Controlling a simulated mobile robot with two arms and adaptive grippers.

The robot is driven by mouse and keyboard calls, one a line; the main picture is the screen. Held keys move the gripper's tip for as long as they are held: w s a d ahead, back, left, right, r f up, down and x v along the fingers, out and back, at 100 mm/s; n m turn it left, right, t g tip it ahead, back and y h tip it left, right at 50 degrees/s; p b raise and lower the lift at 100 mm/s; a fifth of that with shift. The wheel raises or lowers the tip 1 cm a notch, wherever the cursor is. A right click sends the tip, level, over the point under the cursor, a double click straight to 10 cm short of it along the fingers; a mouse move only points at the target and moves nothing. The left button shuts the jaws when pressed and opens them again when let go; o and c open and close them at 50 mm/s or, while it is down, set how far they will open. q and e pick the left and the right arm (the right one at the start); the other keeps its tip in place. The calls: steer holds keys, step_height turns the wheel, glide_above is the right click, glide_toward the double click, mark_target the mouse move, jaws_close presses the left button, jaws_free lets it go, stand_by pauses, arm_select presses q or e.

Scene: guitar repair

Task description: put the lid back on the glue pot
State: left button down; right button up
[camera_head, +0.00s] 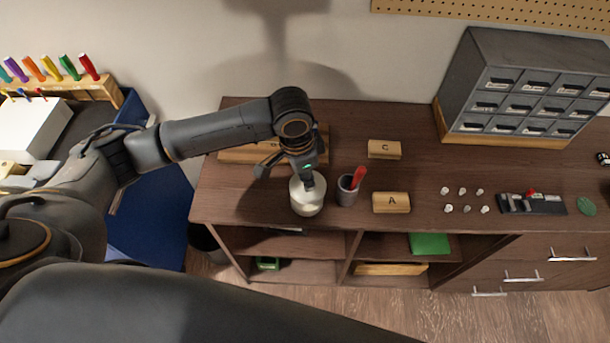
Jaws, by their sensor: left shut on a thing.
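The glue pot (307,207) is a small cream-white pot standing near the front edge of the dark wooden bench top. My left gripper (308,184) points down right over the pot's top and is shut on the lid, which is mostly hidden by the fingers. The lid is at or just above the pot's mouth; I cannot tell whether it is seated. My right gripper is not in view.
A grey cup (346,195) with a red-handled tool stands close right of the pot. Wooden blocks marked A (391,209) and C (384,155) are farther right. A grey drawer cabinet (462,72) stands at the back right. The bench top's (240,195) left front is clear.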

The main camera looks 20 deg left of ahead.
arm_select(q)
step_height(320, 180, down, 3)
steer(key=b, duration=0.2)
steer(key=shift+a+b, duration=0.1)
steer(key=shift+b, duration=0.3)
steer(key=shift+f, duration=0.8)
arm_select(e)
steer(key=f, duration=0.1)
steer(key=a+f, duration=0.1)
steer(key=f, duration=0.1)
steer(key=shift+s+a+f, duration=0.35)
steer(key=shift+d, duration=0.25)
arm_select(q)
steer(key=shift+p, duration=0.45)
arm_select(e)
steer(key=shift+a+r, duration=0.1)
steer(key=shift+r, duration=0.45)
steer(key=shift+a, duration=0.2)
arm_select(q)
steer(key=shift+p, duration=0.55)
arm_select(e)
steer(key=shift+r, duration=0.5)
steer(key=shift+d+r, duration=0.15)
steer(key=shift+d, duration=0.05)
